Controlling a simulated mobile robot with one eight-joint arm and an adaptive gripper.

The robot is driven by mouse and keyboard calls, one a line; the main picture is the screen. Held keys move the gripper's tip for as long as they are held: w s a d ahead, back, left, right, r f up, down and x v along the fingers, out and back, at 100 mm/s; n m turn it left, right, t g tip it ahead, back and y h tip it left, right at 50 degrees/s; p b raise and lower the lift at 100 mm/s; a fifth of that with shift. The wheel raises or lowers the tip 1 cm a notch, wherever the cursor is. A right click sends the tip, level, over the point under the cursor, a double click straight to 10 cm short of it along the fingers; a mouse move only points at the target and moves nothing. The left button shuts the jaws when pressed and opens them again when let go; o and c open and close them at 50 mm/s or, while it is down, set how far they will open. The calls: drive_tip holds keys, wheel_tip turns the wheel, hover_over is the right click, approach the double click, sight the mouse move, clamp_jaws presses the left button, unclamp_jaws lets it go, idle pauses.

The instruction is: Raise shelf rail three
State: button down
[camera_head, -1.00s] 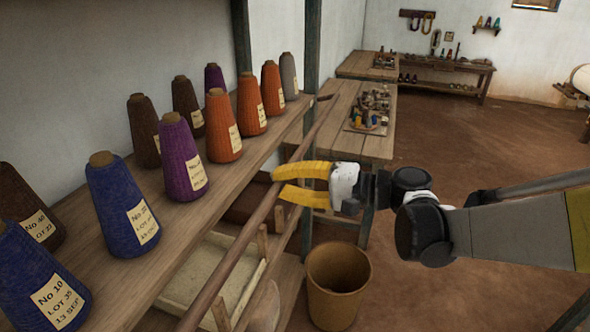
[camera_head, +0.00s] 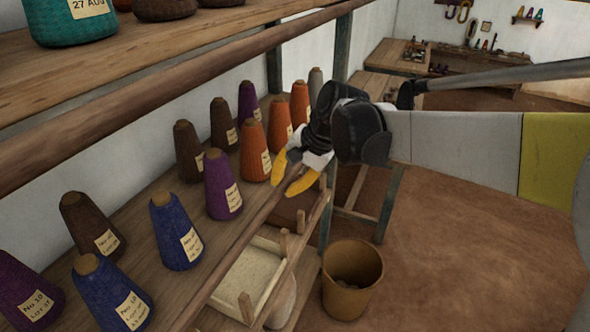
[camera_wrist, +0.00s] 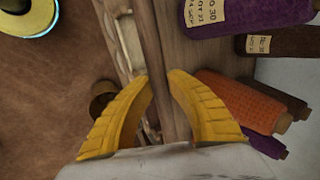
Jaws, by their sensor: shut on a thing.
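A long round brown wooden rail (camera_head: 258,210) runs along the front edge of the shelf (camera_head: 195,240) that carries the yarn cones. It also shows in the wrist view (camera_wrist: 151,45), running between the yellow fingertips. My gripper (camera_head: 290,178) has one finger on each side of this rail and is shut on it. The rail lies close along the shelf edge; I cannot tell if there is a gap. A second, thicker dark rail (camera_head: 140,104) fronts the upper shelf (camera_head: 110,65). No number shows on either rail.
Several labelled cones, such as a blue one (camera_head: 174,232) and a purple one (camera_head: 221,186), stand on the shelf behind the rail. Below is a pale tray (camera_head: 247,275) with upright pegs. A brown bucket (camera_head: 352,280) stands on the floor. Open floor lies to the right.

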drive_tip(key=shift+w+a+r+g+h+p, duration=0.1)
drive_tip(key=shift+w+a+g+h+p, duration=0.15)
drive_tip(key=shift+a+h, duration=0.4)
drive_tip(key=shift+w+a+g+h+p, duration=0.2)
drive_tip(key=shift+a+g+h, duration=0.2)
drive_tip(key=shift+h, duration=0.4)
drive_tip(key=shift+w+a+r+g+h+p, duration=0.15)
drive_tip(key=shift+a+g+h+p, duration=0.1)
drive_tip(key=shift+a+h, duration=0.4)
drive_tip(key=shift+d+f, duration=0.1)
drive_tip(key=shift+f, duration=0.05)
drive_tip(key=c, duration=1.3)
unclamp_jaws()
